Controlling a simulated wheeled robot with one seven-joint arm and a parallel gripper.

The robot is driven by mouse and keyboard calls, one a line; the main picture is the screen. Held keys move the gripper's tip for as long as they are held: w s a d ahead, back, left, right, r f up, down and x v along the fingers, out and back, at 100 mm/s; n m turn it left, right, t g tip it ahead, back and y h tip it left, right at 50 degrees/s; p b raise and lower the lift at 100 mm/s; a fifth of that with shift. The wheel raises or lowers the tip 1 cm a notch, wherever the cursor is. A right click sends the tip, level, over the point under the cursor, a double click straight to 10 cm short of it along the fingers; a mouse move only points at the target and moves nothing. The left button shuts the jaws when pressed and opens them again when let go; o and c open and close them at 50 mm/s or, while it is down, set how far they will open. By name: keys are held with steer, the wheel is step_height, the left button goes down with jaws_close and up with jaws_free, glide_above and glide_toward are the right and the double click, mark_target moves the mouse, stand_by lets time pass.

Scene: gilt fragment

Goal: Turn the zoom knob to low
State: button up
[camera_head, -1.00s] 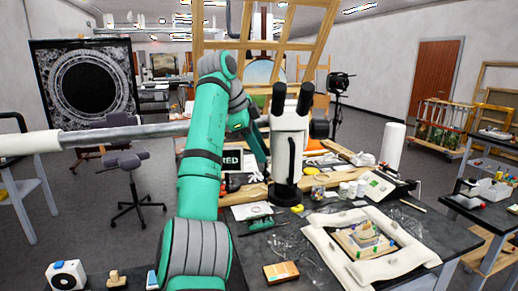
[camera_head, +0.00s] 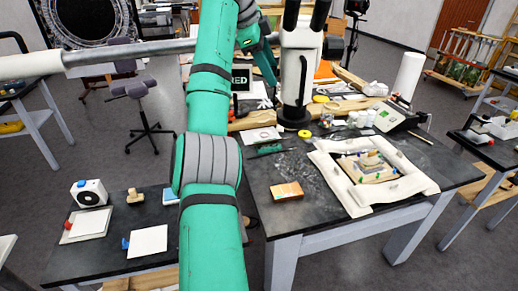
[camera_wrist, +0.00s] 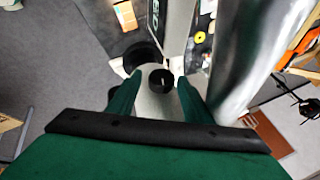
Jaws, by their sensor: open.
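The white microscope (camera_head: 300,75) stands on the dark bench, on a round black base. In the wrist view a round black knob (camera_wrist: 161,80) with a short white mark sits on its pale body. I take this as the zoom knob; its setting cannot be read. My gripper (camera_wrist: 157,88) is open, with one green finger on each side of the knob. Whether the fingers touch it cannot be told. In the head view my gripper (camera_head: 266,62) is just left of the microscope, and the knob cannot be made out.
A padded tray (camera_head: 423,184) with a fragment lies on the bench's right part. An orange-brown box (camera_head: 287,190) is near the front edge. A white roll (camera_head: 407,77) stands behind. A lower table (camera_head: 190,228) holds small items at left. A stool (camera_head: 133,90) stands behind it.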

steer(key=shift+t, duration=0.3)
steer(key=shift+s+f+m+t, duration=0.15)
steer(key=shift+m+t, duration=0.1)
steer(key=shift+t, duration=0.8)
steer(key=shift+s+f+m+t, duration=0.15)
steer(key=shift+m+t, duration=0.15)
steer(key=shift+t, duration=0.7)
steer(key=shift+s+f+m+t, duration=0.15)
steer(key=shift+m+t, duration=0.1)
steer(key=shift+t, duration=0.8)
steer(key=s+a+f+m+t+h, duration=0.2)
steer(key=s+a+m+t, duration=0.15)
steer(key=s+t, duration=0.55)
steer(key=s+f+n+y, duration=0.1)
steer(key=f+n, duration=0.4)
steer(key=f, duration=0.6)
steer(key=s+f+n+y, duration=0.2)
steer(key=f+n, duration=0.4)
steer(key=f, duration=0.6)
steer(key=shift+s+d+f+g, duration=0.2)
steer(key=shift+s+g, duration=0.2)
steer(key=shift+s, duration=0.45)
